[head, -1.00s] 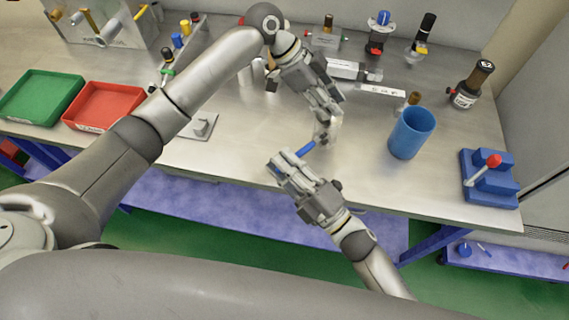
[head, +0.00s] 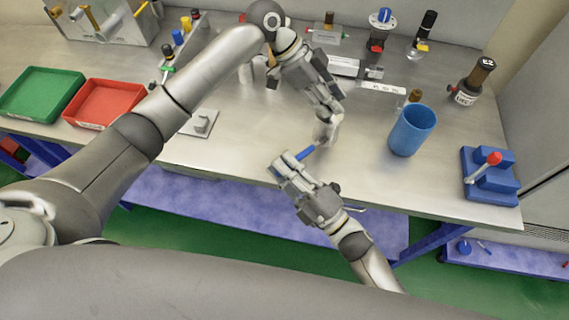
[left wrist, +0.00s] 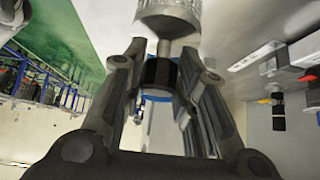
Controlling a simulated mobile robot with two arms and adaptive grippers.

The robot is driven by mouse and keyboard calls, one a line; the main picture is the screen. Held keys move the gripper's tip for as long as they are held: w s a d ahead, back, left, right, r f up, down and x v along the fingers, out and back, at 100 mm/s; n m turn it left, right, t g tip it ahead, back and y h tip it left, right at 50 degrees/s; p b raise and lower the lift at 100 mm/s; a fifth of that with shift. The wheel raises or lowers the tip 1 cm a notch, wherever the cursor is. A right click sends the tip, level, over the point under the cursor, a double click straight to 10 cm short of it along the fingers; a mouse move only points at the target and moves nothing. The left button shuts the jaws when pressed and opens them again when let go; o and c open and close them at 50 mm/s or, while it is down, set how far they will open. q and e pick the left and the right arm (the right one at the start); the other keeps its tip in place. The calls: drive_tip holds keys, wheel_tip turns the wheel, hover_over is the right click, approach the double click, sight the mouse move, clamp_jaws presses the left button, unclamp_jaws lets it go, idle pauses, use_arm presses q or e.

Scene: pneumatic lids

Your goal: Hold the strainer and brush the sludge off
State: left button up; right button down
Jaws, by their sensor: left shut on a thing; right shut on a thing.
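My left gripper (head: 328,110) is above the middle of the bench, shut on the strainer (head: 325,131), a pale grey cylinder below its fingertips. In the left wrist view the strainer's mesh-like grey body (left wrist: 168,16) is beyond the fingers, and its black end (left wrist: 160,72) is clamped between them. My right gripper (head: 288,168), near the bench's front edge, is shut on the blue-handled brush (head: 305,153). The brush points up and right to the strainer's lower end. Its bristles are not clear, and I cannot tell whether they touch. I cannot make out the sludge.
A blue cup (head: 412,132) stands to the right on the metal bench (head: 365,185). A blue block with a red-knobbed lever (head: 489,178) is at the right end. Green (head: 42,95) and red (head: 103,102) trays are at left. Fittings and a dark bottle (head: 472,82) line the back.

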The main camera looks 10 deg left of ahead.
drive_tip(key=shift+f, duration=0.1)
drive_tip(key=shift+f, duration=0.35)
drive_tip(key=shift+s+d+f, duration=0.1)
drive_tip(key=shift+s+f, duration=0.15)
drive_tip(key=shift+f, duration=0.25)
drive_tip(key=shift+s+f, duration=0.2)
drive_tip(key=shift+f, duration=0.3)
drive_tip(key=shift+r, duration=0.15)
drive_tip(key=shift+w+r, duration=0.15)
drive_tip(key=shift+r, duration=0.25)
drive_tip(key=shift+w+r, duration=0.25)
drive_tip(key=shift+r, duration=0.15)
drive_tip(key=shift+w+d+r, duration=0.1)
drive_tip(key=shift+w+r, duration=0.05)
drive_tip(key=shift+r, duration=0.45)
drive_tip(key=shift+w+d+r, duration=0.1)
drive_tip(key=shift+r, duration=0.45)
drive_tip(key=shift+r, duration=0.1)
